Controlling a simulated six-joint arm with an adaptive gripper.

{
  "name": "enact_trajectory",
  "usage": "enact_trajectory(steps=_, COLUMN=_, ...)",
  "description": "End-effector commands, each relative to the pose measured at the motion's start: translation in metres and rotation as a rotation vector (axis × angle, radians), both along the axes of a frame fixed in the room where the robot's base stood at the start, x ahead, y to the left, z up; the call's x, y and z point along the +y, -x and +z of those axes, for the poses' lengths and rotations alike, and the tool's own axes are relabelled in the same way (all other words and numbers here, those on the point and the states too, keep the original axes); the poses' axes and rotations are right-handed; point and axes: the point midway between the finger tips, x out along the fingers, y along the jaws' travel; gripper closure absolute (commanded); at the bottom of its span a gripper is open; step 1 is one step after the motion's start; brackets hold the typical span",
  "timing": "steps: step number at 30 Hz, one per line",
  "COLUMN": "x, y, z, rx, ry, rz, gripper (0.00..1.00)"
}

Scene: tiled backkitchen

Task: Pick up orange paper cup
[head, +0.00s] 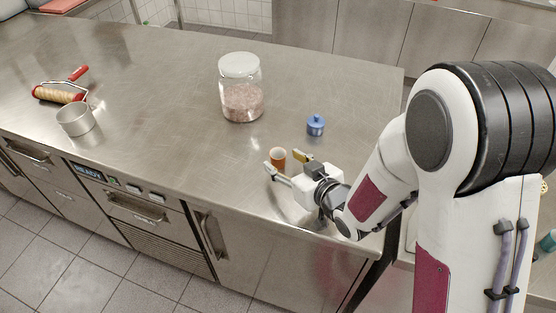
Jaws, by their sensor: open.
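The orange paper cup (278,161) stands upright on the steel counter near its front edge, in the head view. It is small, with a pale rim and a dark inside. My gripper (283,161) is open, its fingers pointing left and away toward the cup. In the picture one finger lies in front of the cup's lower left side and the other just right of its rim, so the cup shows between the fingertips. I cannot tell whether either finger touches it. The cup's lower part is partly hidden by the gripper.
A large glass jar (241,92) with a white lid and pinkish contents stands behind the cup. A small blue lidded pot (315,126) is behind and right. A metal ring or bowl (75,120) and a red-handled roller (60,95) are far left. The counter (160,90) between is clear.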

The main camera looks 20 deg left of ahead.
Motion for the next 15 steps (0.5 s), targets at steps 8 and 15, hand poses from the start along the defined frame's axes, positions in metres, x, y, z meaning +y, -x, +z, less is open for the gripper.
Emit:
enact_trajectory(steps=8, x=0.014, y=-0.017, z=-0.006, rx=-0.001, ry=0.000, rz=0.001, gripper=0.51)
enact_trajectory(steps=15, x=0.029, y=-0.031, z=-0.014, rx=0.001, ry=0.001, rz=0.001, gripper=0.51)
